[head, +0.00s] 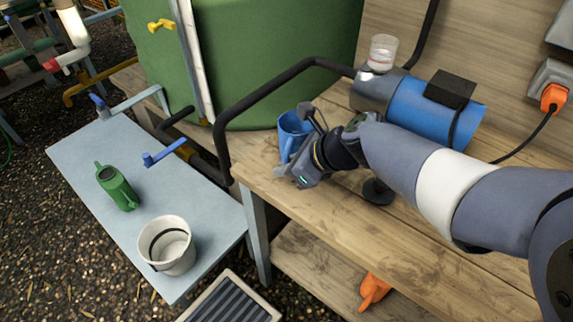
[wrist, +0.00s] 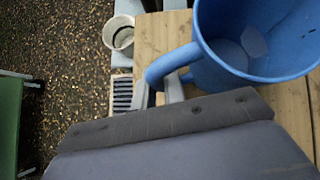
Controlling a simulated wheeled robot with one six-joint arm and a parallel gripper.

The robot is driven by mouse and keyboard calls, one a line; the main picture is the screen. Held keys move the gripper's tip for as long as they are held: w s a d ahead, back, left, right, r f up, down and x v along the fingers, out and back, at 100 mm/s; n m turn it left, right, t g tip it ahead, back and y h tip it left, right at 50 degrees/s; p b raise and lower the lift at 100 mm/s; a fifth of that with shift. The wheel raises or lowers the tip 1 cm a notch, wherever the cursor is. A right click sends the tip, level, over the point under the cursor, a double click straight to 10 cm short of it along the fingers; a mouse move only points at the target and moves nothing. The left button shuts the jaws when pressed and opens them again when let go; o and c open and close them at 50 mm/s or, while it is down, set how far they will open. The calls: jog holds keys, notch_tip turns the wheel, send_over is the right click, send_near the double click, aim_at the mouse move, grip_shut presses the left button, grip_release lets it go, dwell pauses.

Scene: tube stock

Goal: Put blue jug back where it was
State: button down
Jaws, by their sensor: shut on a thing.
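The blue jug (head: 294,127) is upright over the wooden bench (head: 330,215), close to the green tank. My gripper (head: 288,168) is at the near side of the jug, shut on its handle. In the wrist view the jug (wrist: 225,75) fills the upper right, its inside empty, with the handle (wrist: 170,66) between my fingers (wrist: 162,92). My gripper's body hides part of the fingers and the jug's lower side. I cannot tell whether the jug's base touches the bench.
A blue pump (head: 418,108) lies behind on the bench, with a black pipe (head: 265,88) running past the green tank (head: 260,60). A lower grey table (head: 115,175) at left holds a green watering can (head: 117,187) and a white bucket (head: 168,246). The bench front is clear.

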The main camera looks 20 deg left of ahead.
jog(key=c, duration=1.5)
grip_release()
jog(key=shift+d+r, duration=0.25)
jog(key=shift+r, duration=0.2)
jog(key=p+v, duration=0.3)
jog(key=v, duration=0.8)
jog(key=shift+s+d, duration=0.1)
jog(key=shift+s, duration=0.05)
